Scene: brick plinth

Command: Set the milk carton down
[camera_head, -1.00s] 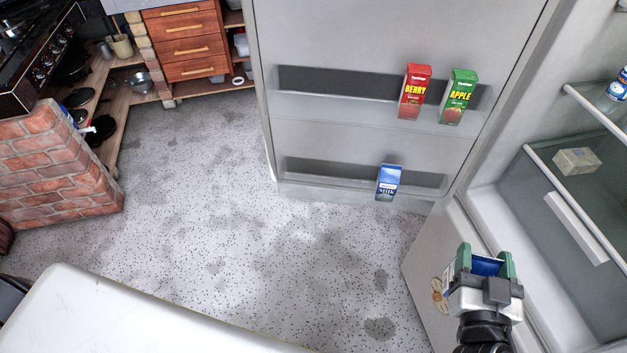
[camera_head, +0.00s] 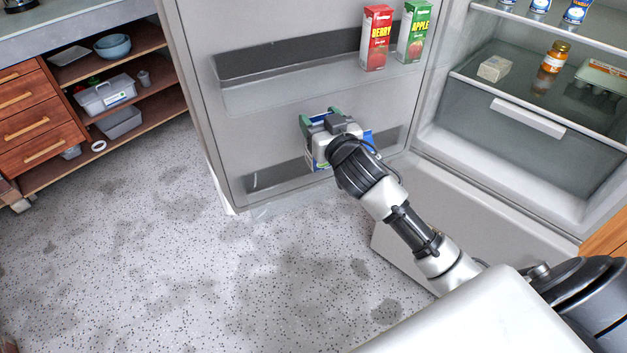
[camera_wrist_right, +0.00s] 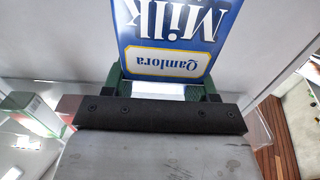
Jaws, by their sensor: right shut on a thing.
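My right gripper (camera_head: 322,118) is at the lower shelf of the open fridge door, shut on a blue and white milk carton. In the head view only a part of the held carton (camera_head: 314,156) shows beneath the gripper. In the right wrist view the held milk carton (camera_wrist_right: 180,40) fills the top middle, its "Milk" lettering upside down, between the green fingers (camera_wrist_right: 165,90). Another blue patch (camera_head: 368,137) shows just right of the gripper, likely the second milk carton on that shelf, mostly hidden. I cannot tell whether the held carton touches the shelf. My left gripper is out of view.
The lower door shelf (camera_head: 272,179) has bare room left of the gripper. A red berry carton (camera_head: 376,38) and a green apple carton (camera_head: 413,32) stand on the upper door shelf. The fridge interior at right holds a jar (camera_head: 555,57) and an egg box (camera_head: 603,80).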

